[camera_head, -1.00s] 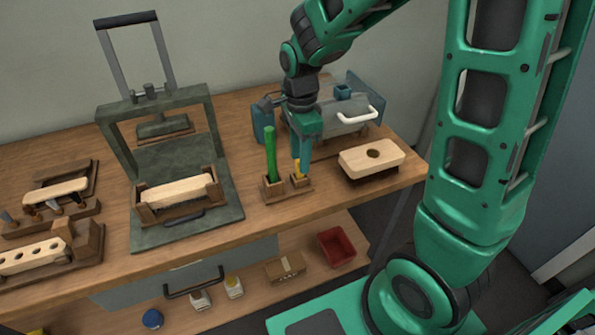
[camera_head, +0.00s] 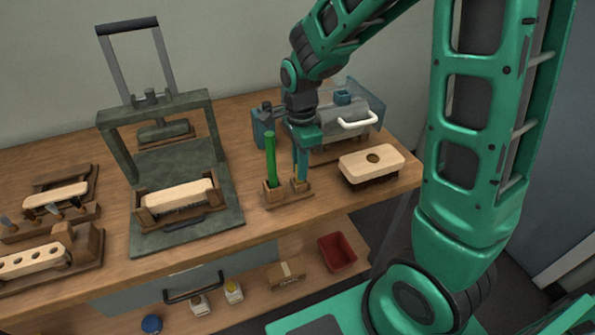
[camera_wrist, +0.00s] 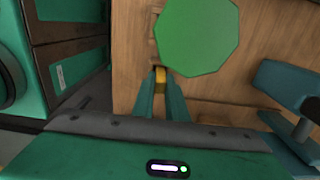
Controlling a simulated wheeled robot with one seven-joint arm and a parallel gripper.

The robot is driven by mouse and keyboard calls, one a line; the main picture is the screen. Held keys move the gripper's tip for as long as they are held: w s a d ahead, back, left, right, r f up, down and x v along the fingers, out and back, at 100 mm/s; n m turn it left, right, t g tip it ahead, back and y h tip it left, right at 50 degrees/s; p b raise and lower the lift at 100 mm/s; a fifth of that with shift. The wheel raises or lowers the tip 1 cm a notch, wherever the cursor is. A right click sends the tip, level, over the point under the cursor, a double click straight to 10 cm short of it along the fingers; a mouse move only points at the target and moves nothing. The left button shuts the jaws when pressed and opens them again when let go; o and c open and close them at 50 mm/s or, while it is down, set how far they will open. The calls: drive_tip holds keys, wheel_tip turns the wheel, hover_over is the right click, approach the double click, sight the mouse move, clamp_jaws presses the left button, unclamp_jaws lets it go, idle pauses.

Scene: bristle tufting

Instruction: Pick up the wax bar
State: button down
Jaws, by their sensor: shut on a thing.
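The yellow wax bar (camera_wrist: 160,77) stands between the two fingertips of my gripper (camera_wrist: 161,92) in the wrist view, and the fingers touch it on both sides. In the head view my gripper (camera_head: 301,176) points straight down into the right slot of a small wooden holder (camera_head: 289,199). The fingers hide the wax bar there, and its lower part is not visible. A green stick (camera_head: 270,158) stands upright in the left slot of the same holder. Its green top (camera_wrist: 198,35) fills the upper middle of the wrist view, close beside the fingers.
A brush block (camera_head: 371,162) lies right of the holder. A grey-blue machine with a white handle (camera_head: 353,122) stands behind my gripper. A press frame (camera_head: 215,140) with a wooden block (camera_head: 180,194) stands to the left. A red bin (camera_head: 337,252) sits on the lower shelf.

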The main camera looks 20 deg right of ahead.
wheel_tip(320, 180, up, 4)
drive_tip(key=shift+r, duration=0.15)
drive_tip(key=s+a+r, duration=0.6)
drive_tip(key=s+a, duration=0.1)
drive_tip(key=a, duration=0.2)
drive_tip(key=shift+a+r, duration=0.2)
drive_tip(key=shift+r, duration=0.15)
idle(0.3)
